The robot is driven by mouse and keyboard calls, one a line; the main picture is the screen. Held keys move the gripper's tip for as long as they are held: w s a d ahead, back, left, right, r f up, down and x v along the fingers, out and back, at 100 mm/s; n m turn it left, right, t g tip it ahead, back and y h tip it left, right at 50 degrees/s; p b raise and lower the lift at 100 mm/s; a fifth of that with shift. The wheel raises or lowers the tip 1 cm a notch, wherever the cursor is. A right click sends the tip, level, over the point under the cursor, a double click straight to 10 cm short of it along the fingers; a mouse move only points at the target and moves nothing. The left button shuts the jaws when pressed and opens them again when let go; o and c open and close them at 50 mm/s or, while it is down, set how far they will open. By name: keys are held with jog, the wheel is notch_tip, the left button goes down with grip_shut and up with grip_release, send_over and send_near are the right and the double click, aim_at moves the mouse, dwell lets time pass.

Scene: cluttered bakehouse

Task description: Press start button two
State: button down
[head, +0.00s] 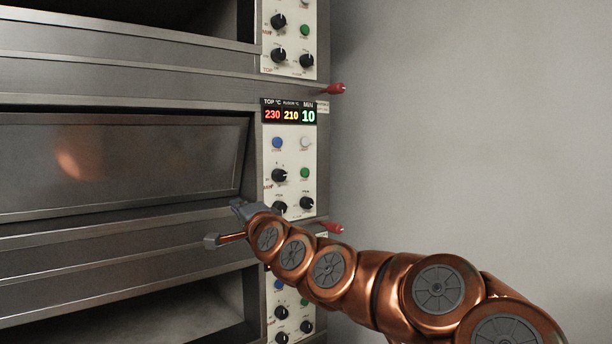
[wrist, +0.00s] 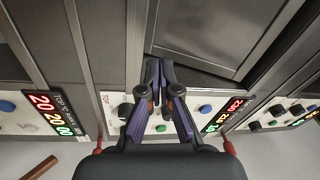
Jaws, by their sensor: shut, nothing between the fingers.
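A stacked deck oven fills the left of the head view. Its middle control panel (head: 291,160) has a lit display (head: 289,114) reading 230, 210 and 10. Below the display are a blue button (head: 277,143), a white button (head: 305,142), a green button (head: 305,173) and black knobs. I cannot read which button is marked start. My gripper (head: 242,209) is shut and empty, left of the panel's lower part, in front of the oven. In the wrist view its fingertips (wrist: 158,68) point at the oven front, and the panel's green button (wrist: 160,128) shows between the fingers' bases.
An upper panel (head: 290,45) and a lower panel (head: 283,300) carry similar knobs and buttons. Red-tipped levers (head: 334,89) stick out at the right edge. The middle oven door (head: 130,160) is shut; the decks above and below look open. Plain wall (head: 470,130) lies right.

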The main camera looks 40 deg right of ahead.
aim_at(306, 173)
jog(key=s+d+r+m+g+h, duration=0.1)
jog(key=s+d+m+h, duration=0.2)
jog(key=d, duration=0.4)
jog(key=s+d+r+m+g+h, duration=0.1)
jog(key=s+d+r+m+h, duration=0.1)
jog(key=d+m+h, duration=0.3)
jog(key=s+d+r+m+g+h, duration=0.1)
jog(key=s+d+m+h, duration=0.3)
jog(key=d, duration=0.5)
jog(key=shift+s+d+r+m+h+b, duration=0.3)
jog(key=shift+d+r+m, duration=0.15)
jog(key=shift+m, duration=0.15)
jog(key=shift+w, duration=0.15)
jog(key=shift+w+d+p, duration=0.2)
jog(key=shift+w+p, duration=1.1)
jog(key=shift+w, duration=0.85)
jog(key=shift+w+d+p, duration=0.2)
jog(key=shift+w+p, duration=1.05)
jog(key=shift+w, duration=0.9)
jog(key=shift+w, duration=0.2)
jog(key=shift+w+b, duration=0.2)
jog(key=shift+b, duration=0.1)
